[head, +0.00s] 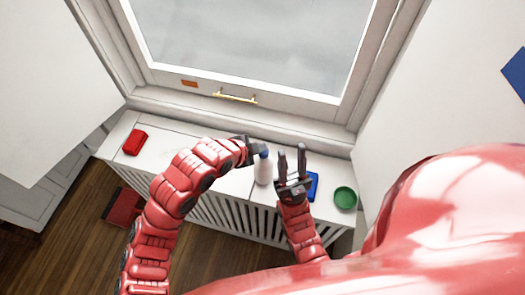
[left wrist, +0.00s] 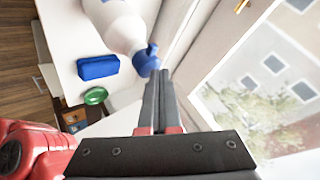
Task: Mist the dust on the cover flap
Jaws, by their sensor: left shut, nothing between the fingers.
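A white spray bottle (head: 263,172) with a blue head stands on the white radiator cover (head: 215,150) under the window. It also shows in the left wrist view (left wrist: 115,22), with its blue nozzle (left wrist: 147,60) just beyond my fingertips. My left gripper (head: 256,148) is shut and empty beside the bottle's head; I cannot tell whether it touches. It shows in the left wrist view (left wrist: 160,75). My right gripper (head: 292,151) is open, fingers apart, just right of the bottle, with nothing between them. I cannot make out the dust, nor tell which panel is the flap.
A red object (head: 135,142) lies at the cover's left end. A blue block (head: 313,186) and a green bowl (head: 345,198) are right of my right gripper. The window has a brass handle (head: 235,97). The cover's left part is mostly clear.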

